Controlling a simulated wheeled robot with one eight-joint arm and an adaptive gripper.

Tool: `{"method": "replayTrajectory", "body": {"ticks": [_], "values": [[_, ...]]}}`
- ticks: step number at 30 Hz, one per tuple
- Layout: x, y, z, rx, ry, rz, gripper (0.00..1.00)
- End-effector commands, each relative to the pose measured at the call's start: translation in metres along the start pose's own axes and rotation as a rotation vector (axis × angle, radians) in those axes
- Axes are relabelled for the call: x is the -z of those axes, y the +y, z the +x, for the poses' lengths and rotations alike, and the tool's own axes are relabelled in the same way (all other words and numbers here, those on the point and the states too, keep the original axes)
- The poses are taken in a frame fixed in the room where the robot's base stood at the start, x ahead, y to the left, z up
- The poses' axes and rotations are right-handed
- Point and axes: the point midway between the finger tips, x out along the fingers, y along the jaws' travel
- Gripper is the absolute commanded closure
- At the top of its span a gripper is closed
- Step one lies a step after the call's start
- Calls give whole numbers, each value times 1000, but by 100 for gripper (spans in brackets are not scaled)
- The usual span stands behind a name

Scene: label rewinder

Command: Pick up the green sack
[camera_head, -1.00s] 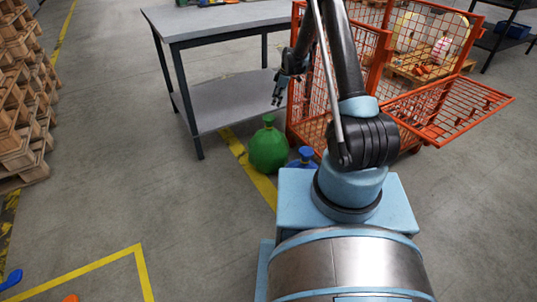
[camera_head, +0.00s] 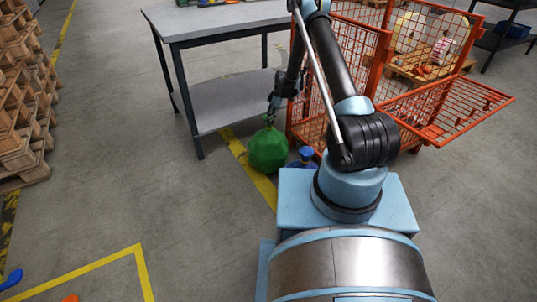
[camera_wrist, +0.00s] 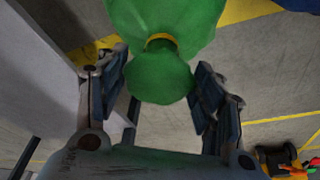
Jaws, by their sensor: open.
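The green sack (camera_head: 268,152) stands on the floor beside the grey table, across the yellow line. Its tied neck and flared top show in the wrist view (camera_wrist: 160,80), with a yellow band around the neck. My gripper (camera_head: 270,116) is right above the sack. In the wrist view my gripper (camera_wrist: 162,88) is open, with one finger on each side of the sack's top. Small gaps show between the fingers and the green cloth. In the head view the fingertips are small and partly merge with the sack's top.
A grey table (camera_head: 225,104) with a lower shelf stands to the left of the sack. An orange mesh cage (camera_head: 310,130) with an open flap is at the right. A blue sack (camera_head: 303,157) sits close to the green one. Wooden pallets (camera_head: 25,110) are stacked far left.

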Motion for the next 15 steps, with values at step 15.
{"method": "replayTrajectory", "body": {"ticks": [15], "values": [[-5, -1, 38, 0, 0, 0, 38]]}}
